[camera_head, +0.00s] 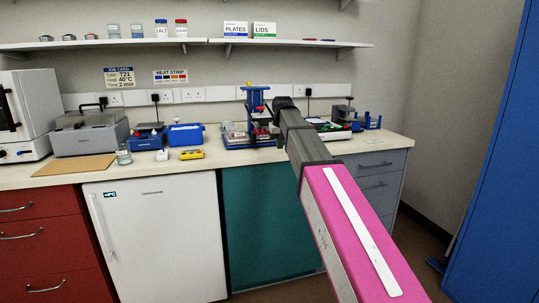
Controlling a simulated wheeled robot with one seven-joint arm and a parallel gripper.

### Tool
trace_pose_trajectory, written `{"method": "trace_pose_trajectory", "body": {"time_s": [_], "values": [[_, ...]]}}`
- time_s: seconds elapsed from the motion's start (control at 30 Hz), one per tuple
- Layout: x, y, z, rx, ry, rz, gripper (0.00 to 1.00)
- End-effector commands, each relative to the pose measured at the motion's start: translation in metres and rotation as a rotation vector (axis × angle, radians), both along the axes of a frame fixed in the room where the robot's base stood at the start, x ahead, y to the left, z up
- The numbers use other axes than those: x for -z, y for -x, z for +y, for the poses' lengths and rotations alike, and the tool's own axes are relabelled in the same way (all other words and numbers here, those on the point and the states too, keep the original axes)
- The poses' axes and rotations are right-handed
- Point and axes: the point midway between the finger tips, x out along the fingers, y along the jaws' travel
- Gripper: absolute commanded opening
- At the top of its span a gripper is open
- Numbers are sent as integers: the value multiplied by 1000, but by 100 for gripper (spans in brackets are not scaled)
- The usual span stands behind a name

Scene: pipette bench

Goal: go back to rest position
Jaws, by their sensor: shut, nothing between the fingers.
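My arm reaches from the lower right across to the bench (60,173). Its dark end, my gripper (266,136), is over the back right part of the bench, at the blue stand (256,99). The gripper looks shut and holds nothing that I can see. It is small and dark here, and the arm hides part of what is behind it. I cannot tell whether the gripper touches the stand.
A blue box (186,134), a yellow device (191,154), a glass jar (124,156) and a grey lidded machine (90,136) stand to the left. A shelf (190,43) runs above. A blue cabinet (495,160) stands at the right.

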Motion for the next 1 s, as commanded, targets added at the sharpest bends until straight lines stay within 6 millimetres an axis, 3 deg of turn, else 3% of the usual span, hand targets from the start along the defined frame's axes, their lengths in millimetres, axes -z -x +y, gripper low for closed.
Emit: {"method": "trace_pose_trajectory", "body": {"time_s": [0.03,0.1,0.5,0.8,1.0], "values": [[29,14,-10,9,3,14,0],[60,25,-21,22,4,25,0],[220,111,-79,89,14,93,0],[315,197,-116,140,19,146,0],[361,255,-135,169,21,178,0]]}}
